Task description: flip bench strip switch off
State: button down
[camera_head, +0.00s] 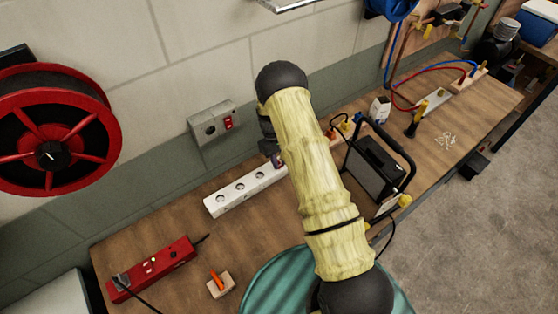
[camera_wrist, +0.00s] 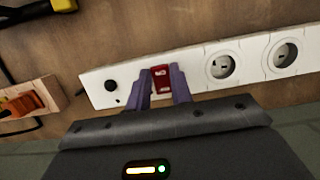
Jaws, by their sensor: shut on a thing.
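The bench strip (camera_head: 238,190) is a long white power strip with round sockets, lying on the wooden bench near the wall. In the wrist view the strip (camera_wrist: 198,68) crosses the picture, with a black round button at its left end. Its red rocker switch (camera_wrist: 160,77) sits between the button and the first socket. My gripper (camera_wrist: 163,79) is at the switch, its two purple fingers on either side of the red rocker and shut on it. In the head view my gripper (camera_head: 277,159) is partly hidden by my pale-sleeved arm, which also covers the strip's right end.
A red device (camera_head: 152,268) and a small wooden block with an orange piece (camera_head: 220,284) lie at the bench's left. A wall box with a red switch (camera_head: 215,124) is above the strip. A black framed lamp (camera_head: 376,168) stands right of my arm.

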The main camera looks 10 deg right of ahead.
jog(key=c, duration=1.2)
grip_release()
jog(key=shift+c, duration=0.2)
jog(key=shift+r, duration=0.15)
jog(key=b+v, duration=0.3)
jog(key=v, duration=0.8)
jog(key=shift+r+b, duration=0.35)
jog(key=shift+r, duration=0.05)
